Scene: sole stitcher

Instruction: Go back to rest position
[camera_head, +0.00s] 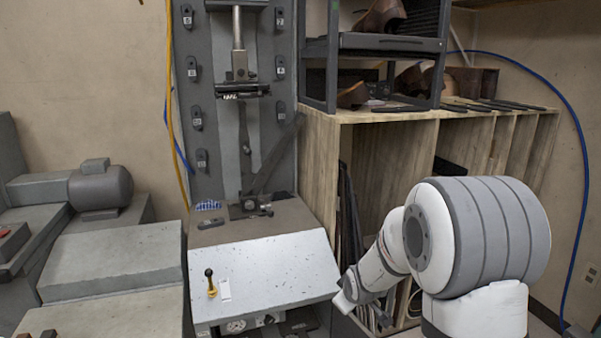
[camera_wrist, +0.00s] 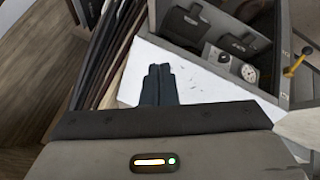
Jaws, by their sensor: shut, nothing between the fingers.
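My gripper (camera_wrist: 158,84) shows in the wrist view with its dark fingers together and nothing between them. It is beside the front of the sole stitcher (camera_wrist: 285,50), over a white surface. In the head view my white and grey arm stands at the right and reaches left toward the stitcher's sloped white front panel (camera_head: 262,272). The fingertips are too small to make out there. The yellow lever with a black knob (camera_head: 211,283) stands upright on the panel, apart from my arm. The lever also shows at the right of the wrist view (camera_wrist: 297,62).
A wooden shelf unit (camera_head: 384,150) stands behind my arm, with shoes (camera_head: 380,15) on a dark rack above. Flat dark sheets (camera_head: 348,215) lean inside it, close to my gripper. A grey machine with a motor (camera_head: 101,187) is at the left. A blue hose hangs on the right wall.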

